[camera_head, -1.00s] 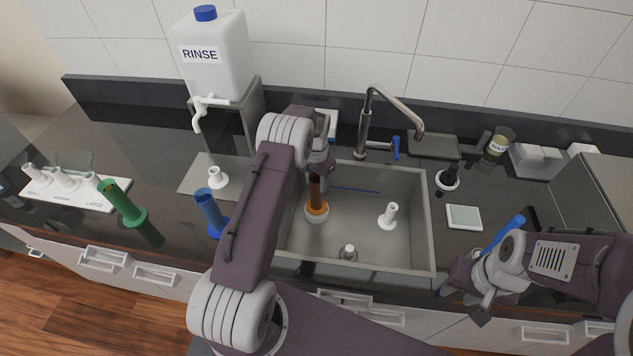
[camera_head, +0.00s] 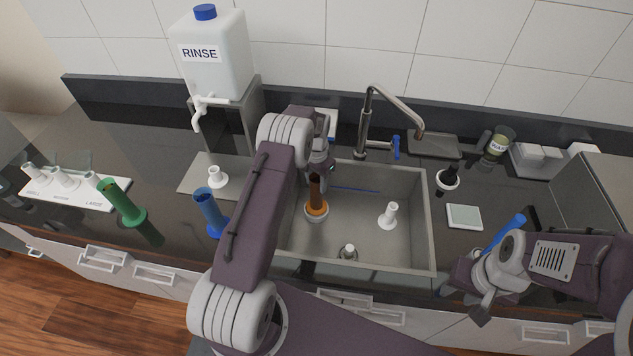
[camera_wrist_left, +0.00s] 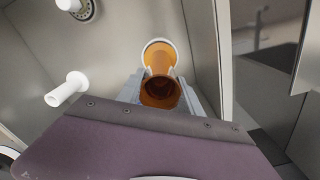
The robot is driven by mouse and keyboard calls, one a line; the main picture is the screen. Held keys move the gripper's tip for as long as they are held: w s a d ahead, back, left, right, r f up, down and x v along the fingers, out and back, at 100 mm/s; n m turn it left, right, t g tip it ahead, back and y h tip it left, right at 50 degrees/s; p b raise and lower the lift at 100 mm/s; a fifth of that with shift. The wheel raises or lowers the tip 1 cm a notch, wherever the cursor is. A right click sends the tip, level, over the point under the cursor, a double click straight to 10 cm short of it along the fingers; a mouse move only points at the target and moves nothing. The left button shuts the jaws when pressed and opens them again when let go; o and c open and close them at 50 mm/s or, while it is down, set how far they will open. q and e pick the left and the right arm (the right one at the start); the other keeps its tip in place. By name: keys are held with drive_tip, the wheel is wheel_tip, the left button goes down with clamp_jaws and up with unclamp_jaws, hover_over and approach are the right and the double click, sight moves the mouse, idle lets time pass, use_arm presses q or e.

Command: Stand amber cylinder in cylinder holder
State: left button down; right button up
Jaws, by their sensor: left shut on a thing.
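The amber cylinder (camera_head: 317,193) stands roughly upright in the left part of the sink, its wider orange foot (camera_head: 317,209) at the bottom. A white round rim (camera_head: 317,220) shows around or under the foot; I cannot tell how deep the foot sits in it. My left gripper (camera_head: 320,178) is shut on the cylinder's upper part. In the left wrist view, the cylinder's open mouth (camera_wrist_left: 160,92) lies between my fingers (camera_wrist_left: 160,88), with the foot (camera_wrist_left: 158,54) and the white rim beyond. My right gripper (camera_head: 470,280) is at the front right; its jaws are unclear.
The sink (camera_head: 432,230) also holds a white stand-like piece (camera_head: 389,215). A blue cylinder (camera_head: 207,210) and a green cylinder (camera_head: 123,203) stand left. A labelled white rack (camera_head: 110,200) is far left. The faucet (camera_head: 362,125) rises behind the sink. A blue rod-like thing (camera_head: 508,230) is by my right gripper.

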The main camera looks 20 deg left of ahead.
use_arm(q)
drive_tip(key=shift+f+b, duration=1.25)
drive_tip(key=shift+f, duration=0.6)
drive_tip(key=c, duration=0.7)
unclamp_jaws()
drive_tip(key=shift+r, duration=0.1)
wheel_tip(320, 180, up, 9)
drive_tip(key=b, duration=0.1)
